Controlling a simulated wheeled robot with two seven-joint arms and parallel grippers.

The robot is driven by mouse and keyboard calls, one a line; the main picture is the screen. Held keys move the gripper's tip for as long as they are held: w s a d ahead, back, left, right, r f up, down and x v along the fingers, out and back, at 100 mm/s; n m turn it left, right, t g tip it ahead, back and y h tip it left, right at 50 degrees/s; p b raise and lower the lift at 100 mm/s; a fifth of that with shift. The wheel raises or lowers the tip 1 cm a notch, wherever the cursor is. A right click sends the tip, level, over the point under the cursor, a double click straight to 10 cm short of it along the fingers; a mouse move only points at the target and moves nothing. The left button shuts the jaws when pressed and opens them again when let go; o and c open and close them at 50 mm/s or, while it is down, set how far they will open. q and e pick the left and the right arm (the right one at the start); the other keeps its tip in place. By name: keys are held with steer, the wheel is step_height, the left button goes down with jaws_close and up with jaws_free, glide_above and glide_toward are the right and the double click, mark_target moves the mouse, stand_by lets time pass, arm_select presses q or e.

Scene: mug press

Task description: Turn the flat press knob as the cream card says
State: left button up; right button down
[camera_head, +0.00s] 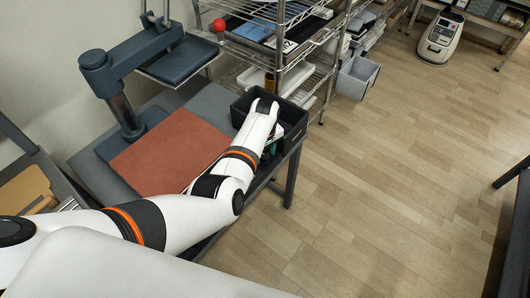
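The dark blue-grey press stands at the left, with a round post (124,115) and a swing arm (135,52) that carries a flat upper plate (180,62) out to the back. A rounded cap (95,60) tops the post; I cannot tell whether it is the knob. A red-brown pad (170,155) lies flat in front of the post. I cannot make out a cream card. My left gripper (271,142) points down at the black bin, right of the pad; its fingers are mostly hidden by my own arm. My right gripper is not in view.
The black bin (294,141) sits at the table's right end. A wire rack (279,45) with trays stands behind it. A red ball (219,25) shows near the rack. Brown boards (25,190) lie at the far left.

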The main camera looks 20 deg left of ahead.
arm_select(q)
steer(key=c, duration=0.8)
steer(key=shift+o, duration=0.2)
steer(key=shift+m, duration=0.4)
steer(key=shift+r+m+p, duration=0.1)
steer(key=shift+m+p, duration=0.5)
steer(key=m+p, duration=0.1)
steer(key=m, duration=0.1)
steer(key=shift+m, duration=0.3)
steer(key=m+p, duration=0.1)
steer(key=m, duration=0.4)
steer(key=shift+m, duration=0.3)
